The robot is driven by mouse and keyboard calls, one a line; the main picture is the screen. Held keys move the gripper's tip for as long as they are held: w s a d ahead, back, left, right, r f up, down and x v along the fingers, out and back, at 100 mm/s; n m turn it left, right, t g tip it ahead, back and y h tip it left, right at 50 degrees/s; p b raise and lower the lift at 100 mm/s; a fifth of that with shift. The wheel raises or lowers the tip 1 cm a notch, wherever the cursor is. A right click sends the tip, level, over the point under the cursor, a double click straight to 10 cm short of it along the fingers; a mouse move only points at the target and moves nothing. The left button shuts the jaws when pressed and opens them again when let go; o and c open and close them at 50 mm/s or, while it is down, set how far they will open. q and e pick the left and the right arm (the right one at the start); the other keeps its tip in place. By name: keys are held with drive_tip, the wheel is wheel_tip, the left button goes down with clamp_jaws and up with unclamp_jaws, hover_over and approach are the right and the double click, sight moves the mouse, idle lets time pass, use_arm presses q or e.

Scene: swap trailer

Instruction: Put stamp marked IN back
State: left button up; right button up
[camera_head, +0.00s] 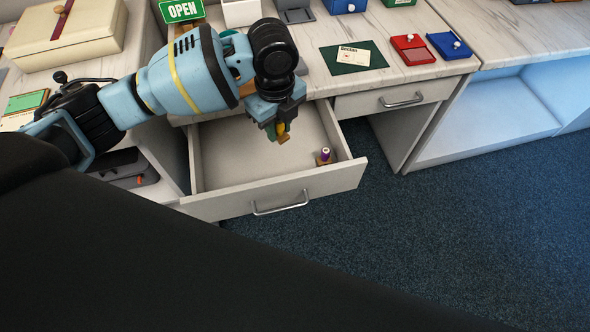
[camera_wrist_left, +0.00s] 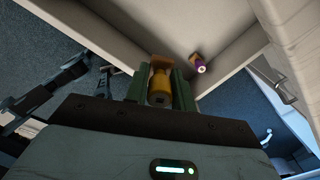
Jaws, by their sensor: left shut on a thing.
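My left gripper (camera_head: 277,131) hangs above the open drawer (camera_head: 270,143), toward its right part. It is shut on a stamp with a yellow-brown wooden handle, which shows between the green fingers in the left wrist view (camera_wrist_left: 160,85). The stamp's marking cannot be read. The held stamp (camera_head: 284,134) appears above the drawer floor, apart from it. A second stamp with a purple top (camera_head: 325,155) stands in the drawer's front right corner; it also shows in the left wrist view (camera_wrist_left: 198,64). My right gripper does not show.
A red ink pad (camera_head: 412,50) and a blue one (camera_head: 449,46) lie on the marble counter, beside a dark green mat (camera_head: 354,57) with a card on it. A green OPEN sign (camera_head: 181,11) stands at the back. The drawer floor is mostly bare. A closed drawer (camera_head: 394,98) is at right.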

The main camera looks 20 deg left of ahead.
use_arm(q)
drive_tip(key=w+d+f+m+b, duration=0.2)
drive_tip(key=f+m+b, duration=0.3)
drive_tip(key=m, duration=0.9)
drive_tip(key=shift+w+f+b, duration=0.3)
drive_tip(key=shift+w+f, duration=0.4)
drive_tip(key=shift+f, duration=0.7)
hover_over(294, 169)
wheel_tip(294, 169, down, 5)
drive_tip(key=shift+r+b, duration=0.1)
drive_tip(key=shift+b, duration=0.3)
drive_tip(key=shift+f+b, duration=0.45)
drive_tip(key=shift+f, duration=2.15)
drive_tip(key=shift+f, duration=0.2)
